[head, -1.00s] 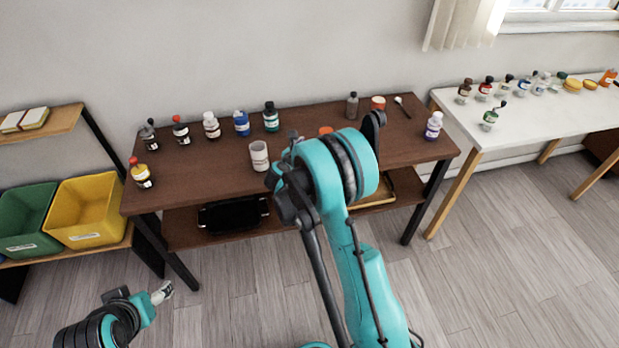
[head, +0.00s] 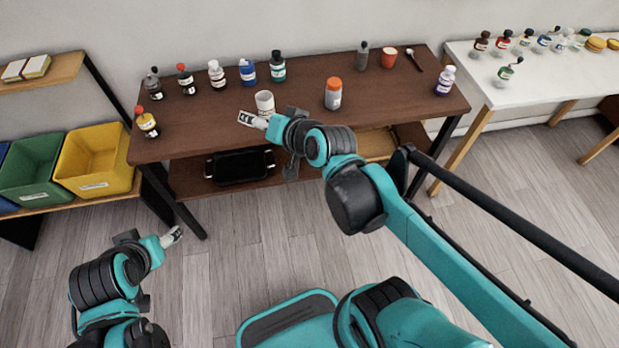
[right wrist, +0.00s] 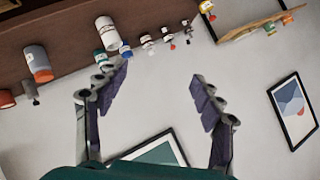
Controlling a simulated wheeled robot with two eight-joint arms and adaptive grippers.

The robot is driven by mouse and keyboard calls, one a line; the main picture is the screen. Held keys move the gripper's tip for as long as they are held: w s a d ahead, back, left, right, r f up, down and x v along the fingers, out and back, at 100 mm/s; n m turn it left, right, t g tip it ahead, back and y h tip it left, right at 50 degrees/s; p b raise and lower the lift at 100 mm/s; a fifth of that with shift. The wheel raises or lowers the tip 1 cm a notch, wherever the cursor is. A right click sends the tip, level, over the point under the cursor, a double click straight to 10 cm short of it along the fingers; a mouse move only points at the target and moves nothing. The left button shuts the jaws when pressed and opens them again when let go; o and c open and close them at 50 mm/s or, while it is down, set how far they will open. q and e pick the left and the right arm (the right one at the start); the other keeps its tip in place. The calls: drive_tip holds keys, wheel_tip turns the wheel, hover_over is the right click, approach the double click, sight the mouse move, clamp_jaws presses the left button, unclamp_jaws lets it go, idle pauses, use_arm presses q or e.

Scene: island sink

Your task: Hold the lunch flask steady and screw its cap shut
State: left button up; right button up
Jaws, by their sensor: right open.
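The lunch flask (head: 333,98) looks like the grey container standing upright on the brown table. Its orange cap (head: 334,83) sits on top; how tightly it is screwed on I cannot tell. The flask also shows in the right wrist view (right wrist: 37,60), upside down, at the left. My right gripper (head: 248,119) is over the table's front part, left of the flask and close to the white cup. Its fingers in the right wrist view (right wrist: 158,85) are spread apart with nothing between them. My left gripper (head: 172,237) is low in front of the table, far from the flask; its jaws are too small to read.
The white cup (head: 265,103) stands just behind my right gripper. Several bottles line the table's back left. A red cup (head: 389,58), grey bottle (head: 362,55) and purple-labelled bottle (head: 445,80) stand to the right. Bare tabletop (head: 390,105) lies right of the flask.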

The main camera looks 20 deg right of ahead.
drive_tip(key=s+d+f+n+g+h, duration=0.1)
drive_tip(key=s+d+f+n+g, duration=0.1)
drive_tip(key=s+f, duration=0.2)
drive_tip(key=s+d+f+n+g+h, duration=0.2)
drive_tip(key=s+d+f+n, duration=0.1)
drive_tip(key=s, duration=0.6)
drive_tip(key=shift+f+n+g, duration=0.3)
drive_tip(key=shift+f, duration=0.5)
drive_tip(key=shift+s, duration=0.1)
